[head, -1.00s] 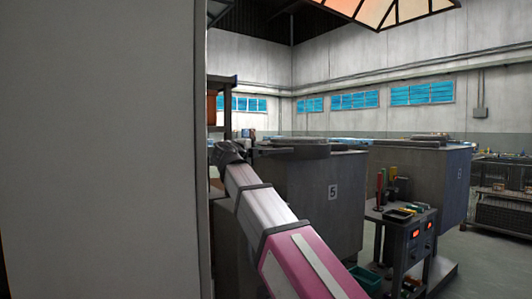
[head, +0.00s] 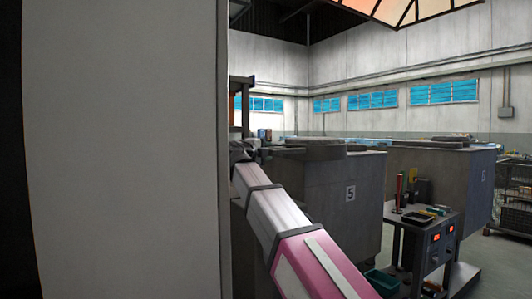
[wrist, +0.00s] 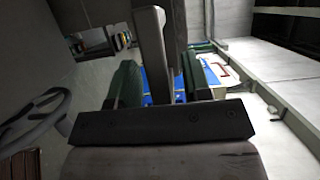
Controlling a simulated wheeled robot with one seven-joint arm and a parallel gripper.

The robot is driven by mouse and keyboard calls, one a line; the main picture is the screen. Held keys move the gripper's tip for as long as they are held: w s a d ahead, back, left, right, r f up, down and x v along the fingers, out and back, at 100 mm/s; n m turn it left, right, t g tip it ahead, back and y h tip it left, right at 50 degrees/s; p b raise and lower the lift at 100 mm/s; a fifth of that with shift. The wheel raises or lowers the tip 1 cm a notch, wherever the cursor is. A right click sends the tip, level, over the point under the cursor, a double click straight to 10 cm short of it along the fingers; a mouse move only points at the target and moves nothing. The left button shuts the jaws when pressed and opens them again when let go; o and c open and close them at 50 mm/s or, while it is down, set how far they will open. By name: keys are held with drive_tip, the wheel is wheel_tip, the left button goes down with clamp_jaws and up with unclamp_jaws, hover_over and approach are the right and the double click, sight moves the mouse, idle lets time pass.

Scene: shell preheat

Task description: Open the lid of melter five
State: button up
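Melter five (head: 340,205) is a grey box with a "5" label in the head view, right of my arm. Its flat dark lid (head: 318,141) lies on top and looks shut. My gripper (head: 243,150) is small in the head view, just left of the lid's left end; I cannot tell whether it touches anything there. In the wrist view my gripper (wrist: 160,85) has its two dark green fingers apart, with blue showing in the gap. A grey upright bar (wrist: 150,45) shows between them; I cannot tell what it belongs to. No lid handle is clearly visible.
A large pale panel (head: 125,150) fills the left of the head view, close to my arm. A cart (head: 425,240) with tools and red displays stands in front of the melters. A second melter (head: 465,185) stands to the right. Open floor (head: 500,260) shows at the lower right.

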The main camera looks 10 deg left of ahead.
drive_tip(key=shift+s, duration=0.1)
drive_tip(key=v, duration=1)
drive_tip(key=shift+s+a, duration=0.2)
drive_tip(key=shift+s, duration=0.05)
